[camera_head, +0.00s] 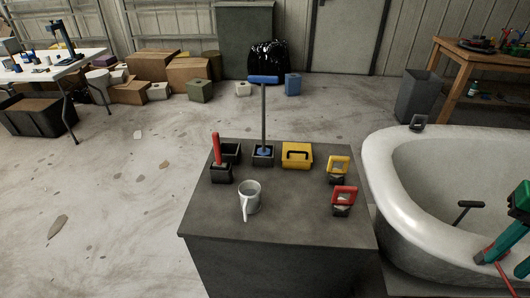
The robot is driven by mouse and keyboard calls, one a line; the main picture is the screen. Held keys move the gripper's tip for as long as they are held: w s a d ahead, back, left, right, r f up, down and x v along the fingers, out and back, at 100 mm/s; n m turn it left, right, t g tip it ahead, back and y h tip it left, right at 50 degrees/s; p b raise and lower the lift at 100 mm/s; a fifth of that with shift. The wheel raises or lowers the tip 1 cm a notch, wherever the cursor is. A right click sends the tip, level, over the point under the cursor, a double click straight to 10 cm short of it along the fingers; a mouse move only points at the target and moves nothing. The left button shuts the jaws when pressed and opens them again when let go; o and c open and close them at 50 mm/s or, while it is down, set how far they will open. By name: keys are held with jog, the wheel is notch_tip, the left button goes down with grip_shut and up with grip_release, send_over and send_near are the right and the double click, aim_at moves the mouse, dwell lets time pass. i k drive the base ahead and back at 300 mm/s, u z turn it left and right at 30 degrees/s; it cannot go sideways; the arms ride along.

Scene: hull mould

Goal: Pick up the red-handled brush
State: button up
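An upright red handle (217,149) stands in a small dark holder (221,173) at the left of the grey bench top (290,220). Its lower end is hidden in the holder, so I cannot tell whether it has bristles. At the right of the bench top stands a tool with a red loop handle (344,193) over a dark base; a similar yellow-handled one (338,165) stands behind it. These are too small to tell whether they are brushes.
A white mug (249,196), a blue T-handled tool (264,110) and a yellow box (297,153) are also on the bench. The pale hull mould (385,165) lies close on the right, with teal and red items (519,205) at its edge. Floor at left is mostly clear.

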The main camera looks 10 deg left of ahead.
aim_at(219, 165)
jog(key=z, duration=2.15)
jog(key=k, duration=1.2)
jog(key=u, duration=2.2)
jog(key=i, duration=0.95)
jog(key=u, duration=0.05)
